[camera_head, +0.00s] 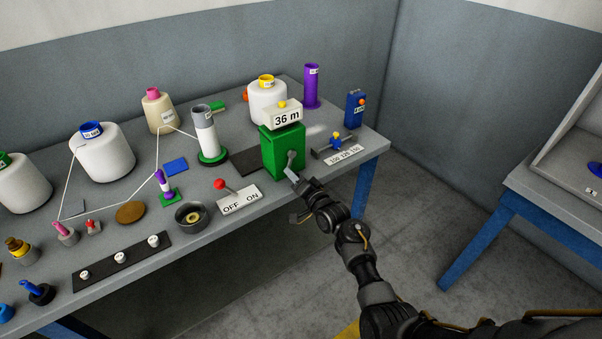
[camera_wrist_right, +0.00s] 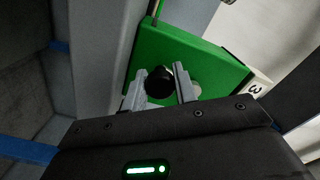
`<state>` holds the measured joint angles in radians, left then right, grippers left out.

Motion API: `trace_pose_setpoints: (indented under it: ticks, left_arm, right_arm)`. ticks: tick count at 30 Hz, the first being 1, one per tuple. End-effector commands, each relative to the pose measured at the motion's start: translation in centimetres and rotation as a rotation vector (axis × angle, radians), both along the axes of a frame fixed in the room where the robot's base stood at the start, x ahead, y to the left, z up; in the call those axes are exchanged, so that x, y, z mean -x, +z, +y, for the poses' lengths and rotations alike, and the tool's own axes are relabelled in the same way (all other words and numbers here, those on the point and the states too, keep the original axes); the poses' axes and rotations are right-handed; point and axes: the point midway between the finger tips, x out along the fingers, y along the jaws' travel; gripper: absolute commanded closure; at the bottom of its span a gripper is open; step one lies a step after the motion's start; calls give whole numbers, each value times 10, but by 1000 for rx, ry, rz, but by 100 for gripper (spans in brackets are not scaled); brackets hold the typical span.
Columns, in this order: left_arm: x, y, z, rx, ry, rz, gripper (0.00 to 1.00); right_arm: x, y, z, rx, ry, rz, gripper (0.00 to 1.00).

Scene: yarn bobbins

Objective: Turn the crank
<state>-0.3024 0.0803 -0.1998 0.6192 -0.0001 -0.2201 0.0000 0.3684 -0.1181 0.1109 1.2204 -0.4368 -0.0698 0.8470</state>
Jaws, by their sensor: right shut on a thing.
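The green winder box (camera_head: 283,151) stands near the front right of the table, with a white "36 m" display (camera_head: 286,118) on top. Its grey crank (camera_head: 291,160) is on the front face. My right gripper (camera_head: 293,176) is at the crank. In the right wrist view the gripper (camera_wrist_right: 161,88) is shut on the black crank knob (camera_wrist_right: 160,86), with one finger on each side, in front of the green box (camera_wrist_right: 205,62). The crank's arm is mostly hidden there. My left gripper is not in view.
An OFF/ON switch (camera_head: 239,201) with a red-tipped lever stands left of the box. Several yarn bobbins stand behind and left. Open floor (camera_head: 420,215) lies right of the table.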

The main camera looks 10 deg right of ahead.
Motion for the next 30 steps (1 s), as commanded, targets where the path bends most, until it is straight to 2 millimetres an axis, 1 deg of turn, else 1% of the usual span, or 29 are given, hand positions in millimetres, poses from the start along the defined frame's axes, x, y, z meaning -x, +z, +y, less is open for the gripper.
trace_pose_setpoints:
  ticks: [1, 6, 21, 22, 26, 30]
  left_arm:
    - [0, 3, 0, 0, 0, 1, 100]
    - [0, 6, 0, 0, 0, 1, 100]
    - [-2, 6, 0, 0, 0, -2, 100]
    - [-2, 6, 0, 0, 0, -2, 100]
    - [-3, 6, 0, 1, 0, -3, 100]
    - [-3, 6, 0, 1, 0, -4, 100]
  right_arm:
    - [1, 1, 3, -16, 4, 9, 100]
    - [2, 1, 4, -51, 3, 23, 100]
    - [3, 0, 3, -63, 2, 28, 100]
    - [3, 0, 3, -63, 2, 28, 68]
    - [2, 0, 3, -62, 1, 27, 51]
    - [2, 1, 2, -63, 0, 26, 50]
